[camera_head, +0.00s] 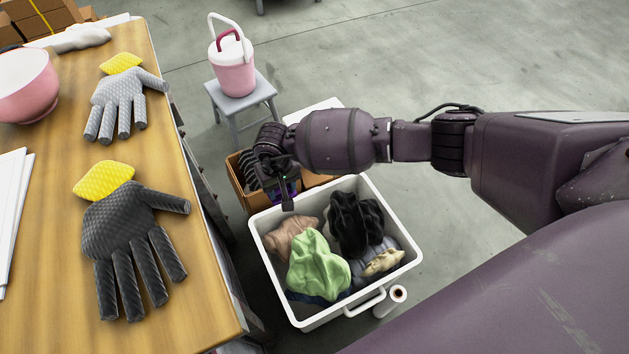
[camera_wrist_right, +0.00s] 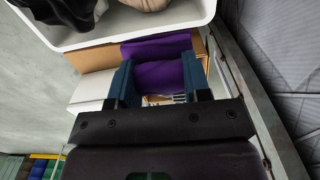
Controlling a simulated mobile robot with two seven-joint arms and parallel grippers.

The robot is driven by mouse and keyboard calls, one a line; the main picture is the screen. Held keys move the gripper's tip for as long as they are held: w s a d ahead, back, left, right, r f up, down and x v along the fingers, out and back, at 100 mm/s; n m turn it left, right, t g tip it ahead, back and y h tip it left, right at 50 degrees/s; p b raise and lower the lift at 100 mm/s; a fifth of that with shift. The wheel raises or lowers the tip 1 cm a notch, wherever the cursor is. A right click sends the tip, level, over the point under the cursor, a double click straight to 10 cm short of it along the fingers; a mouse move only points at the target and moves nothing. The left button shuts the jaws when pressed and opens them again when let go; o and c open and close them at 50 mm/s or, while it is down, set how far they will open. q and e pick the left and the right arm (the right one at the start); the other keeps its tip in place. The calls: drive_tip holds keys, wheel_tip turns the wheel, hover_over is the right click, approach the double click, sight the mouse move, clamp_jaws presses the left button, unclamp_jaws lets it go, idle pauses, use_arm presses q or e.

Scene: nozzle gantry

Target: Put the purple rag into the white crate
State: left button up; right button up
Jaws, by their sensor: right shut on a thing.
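My right gripper (camera_head: 287,196) is above the far left corner of the white crate (camera_head: 404,232). In the right wrist view its blue fingers (camera_wrist_right: 158,74) are shut on the purple rag (camera_wrist_right: 160,48). Only a small dark purple patch of the rag shows in the head view, mostly covered by the gripper. The crate holds several cloths, among them a green rag (camera_head: 317,266) and a black rag (camera_head: 355,222). The crate's rim also shows in the right wrist view (camera_wrist_right: 128,29), just beyond the rag. My left gripper is out of view.
A wooden table (camera_head: 50,245) on the left carries a dark glove (camera_head: 130,235), a grey glove (camera_head: 121,100) and a pink bowl (camera_head: 28,90). A cardboard box (camera_head: 238,178) stands behind the crate. A stool (camera_head: 243,103) holds a pink cooler (camera_head: 234,72).

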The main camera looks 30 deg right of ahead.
drive_tip(key=b, duration=0.4)
hover_over(288, 226)
drive_tip(key=f, duration=1.4)
drive_tip(key=shift+s+f, duration=0.2)
drive_tip(key=shift+w+f+b, duration=0.15)
drive_tip(key=shift+f+b, duration=0.15)
drive_tip(key=shift+f, duration=0.05)
drive_tip(key=f, duration=0.2)
drive_tip(key=f+b, duration=0.1)
drive_tip(key=shift+s+a+f, duration=0.1)
drive_tip(key=shift+s+f, duration=0.1)
drive_tip(key=shift+f, duration=0.2)
drive_tip(key=shift+w+f+b, duration=0.1)
drive_tip(key=shift+f+b, duration=0.25)
drive_tip(key=shift+b, duration=0.05)
drive_tip(key=shift+w+r, duration=0.1)
drive_tip(key=shift+r, duration=0.15)
drive_tip(key=shift+f, duration=0.25)
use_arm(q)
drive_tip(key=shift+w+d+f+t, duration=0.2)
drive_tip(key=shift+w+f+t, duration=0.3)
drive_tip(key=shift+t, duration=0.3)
use_arm(e)
drive_tip(key=o, duration=0.9)
